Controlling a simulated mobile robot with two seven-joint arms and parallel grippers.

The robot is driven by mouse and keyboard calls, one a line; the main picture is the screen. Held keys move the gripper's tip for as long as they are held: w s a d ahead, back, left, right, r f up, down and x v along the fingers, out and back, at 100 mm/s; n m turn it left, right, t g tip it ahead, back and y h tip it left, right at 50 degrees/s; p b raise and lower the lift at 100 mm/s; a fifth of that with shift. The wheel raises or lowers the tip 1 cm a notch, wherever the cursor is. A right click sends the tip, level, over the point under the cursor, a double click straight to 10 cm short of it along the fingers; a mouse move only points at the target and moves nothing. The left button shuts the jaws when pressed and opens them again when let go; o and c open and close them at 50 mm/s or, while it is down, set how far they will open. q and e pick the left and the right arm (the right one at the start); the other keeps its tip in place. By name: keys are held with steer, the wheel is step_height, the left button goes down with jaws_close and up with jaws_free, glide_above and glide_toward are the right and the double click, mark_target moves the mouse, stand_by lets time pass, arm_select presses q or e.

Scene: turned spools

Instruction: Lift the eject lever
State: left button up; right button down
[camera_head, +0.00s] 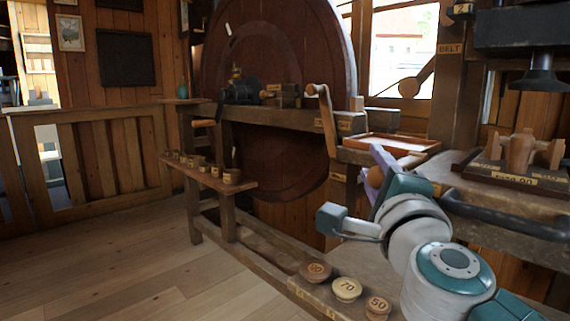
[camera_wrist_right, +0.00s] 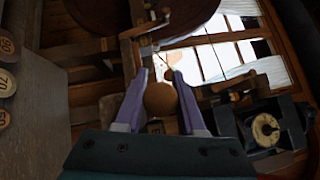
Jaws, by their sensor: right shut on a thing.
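A round wooden knob (camera_head: 375,177), which looks like the end of the eject lever, sits at the right front of the bench, below a shallow wooden tray. My right gripper (camera_head: 377,180) has its pale purple fingers on either side of this knob and is shut on it. In the right wrist view the knob (camera_wrist_right: 160,98) lies between the two purple fingertips (camera_wrist_right: 160,92). The lever's shaft and mount are mostly hidden by the knob, fingers and arm. My left gripper is not in view.
The shallow wooden tray (camera_head: 385,144) is just above the gripper. A wooden crank (camera_head: 324,112) stands to the left and a lever marked BELT (camera_head: 418,80) above. A dark press (camera_head: 525,40) hangs at right. Numbered spools (camera_head: 347,289) stand in front. Floor at left is clear.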

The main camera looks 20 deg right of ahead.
stand_by(0.3)
stand_by(0.6)
step_height(320, 180, up, 7)
steer(key=w+d+m+g+y+p, duration=0.1)
steer(key=d+m+g+p, duration=0.1)
steer(key=p, duration=1.8)
steer(key=shift+m+g+y+p, duration=0.3)
steer(key=shift+m+g+p, duration=0.05)
steer(key=shift+m+g, duration=0.55)
steer(key=shift+d, duration=0.15)
steer(key=c, duration=0.5)
jaws_free()
steer(key=shift+d, duration=0.1)
steer(key=shift+f, duration=0.1)
